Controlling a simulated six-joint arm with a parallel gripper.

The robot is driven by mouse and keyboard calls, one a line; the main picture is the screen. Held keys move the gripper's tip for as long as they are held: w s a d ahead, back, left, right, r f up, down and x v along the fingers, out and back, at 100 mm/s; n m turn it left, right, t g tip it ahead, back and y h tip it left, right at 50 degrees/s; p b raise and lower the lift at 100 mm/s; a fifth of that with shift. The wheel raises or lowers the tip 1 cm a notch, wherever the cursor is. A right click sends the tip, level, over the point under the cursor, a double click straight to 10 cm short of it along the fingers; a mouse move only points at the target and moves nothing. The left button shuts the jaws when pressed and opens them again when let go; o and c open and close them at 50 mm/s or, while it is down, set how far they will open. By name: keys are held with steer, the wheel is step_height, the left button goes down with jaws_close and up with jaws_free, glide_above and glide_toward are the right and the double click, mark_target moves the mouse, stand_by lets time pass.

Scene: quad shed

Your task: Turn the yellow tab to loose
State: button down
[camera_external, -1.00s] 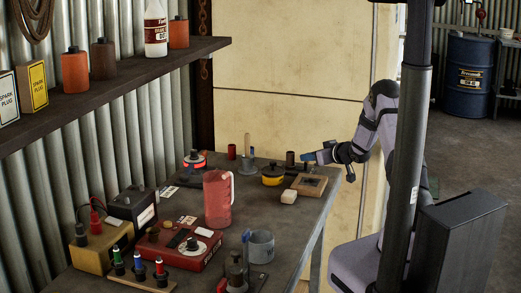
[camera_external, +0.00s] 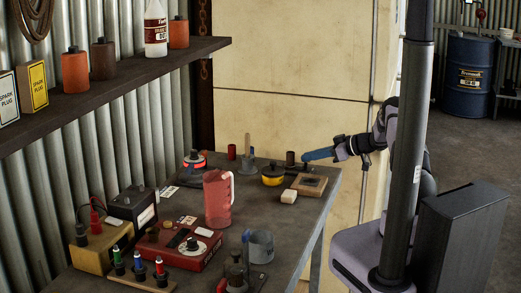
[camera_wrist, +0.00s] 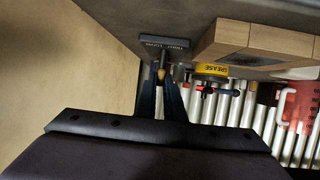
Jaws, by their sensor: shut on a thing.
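In the wrist view my gripper (camera_wrist: 163,88) has its blue fingers close together around a small ochre-yellow piece, the yellow tab (camera_wrist: 161,73), whose end shows at the fingertips. Just beyond it is a dark plate (camera_wrist: 165,43) with small pale lettering, too small to read surely. In the outside view my gripper (camera_external: 307,156) reaches in from the right, low over the bench's far right end. The tab cannot be made out there. The fingers hide most of the tab, so its exact angle cannot be told.
In the outside view the framed wooden board (camera_external: 310,183), the tin (camera_external: 272,178) and a brown cylinder (camera_external: 290,157) crowd the bench end.

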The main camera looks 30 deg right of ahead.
steer(key=shift+n+y, duration=0.3)
steer(key=shift+y, duration=0.1)
steer(key=c, duration=1.9)
jaws_free()
steer(key=shift+o, duration=0.2)
steer(key=shift+b+v, duration=1.45)
steer(key=shift+v, duration=2.2)
steer(key=shift+r, duration=0.15)
